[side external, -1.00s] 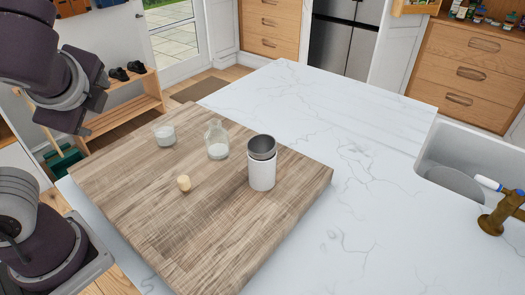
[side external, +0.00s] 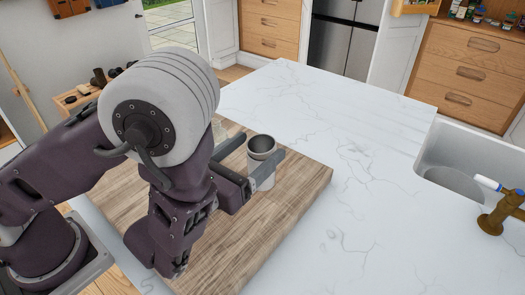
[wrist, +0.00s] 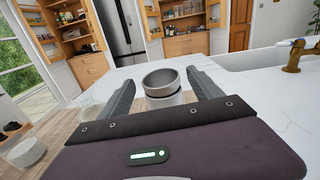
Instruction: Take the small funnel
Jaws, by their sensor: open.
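The small funnel, a grey metal cup-like piece (side external: 261,146), sits in the top of a white canister (side external: 262,182) on the wooden board. In the wrist view the funnel (wrist: 161,80) is centred between the fingers, with the white canister (wrist: 166,101) below it. My gripper (side external: 264,144) is open, its two fingers on either side of the funnel at about rim height. In the wrist view my gripper (wrist: 160,77) shows a gap on each side of the funnel; I see no clear contact.
The wooden board (side external: 295,190) lies on the white marble counter (side external: 370,180). A glass jar (wrist: 24,152) is at the wrist view's left. The sink (side external: 450,165) is right; the counter between is clear.

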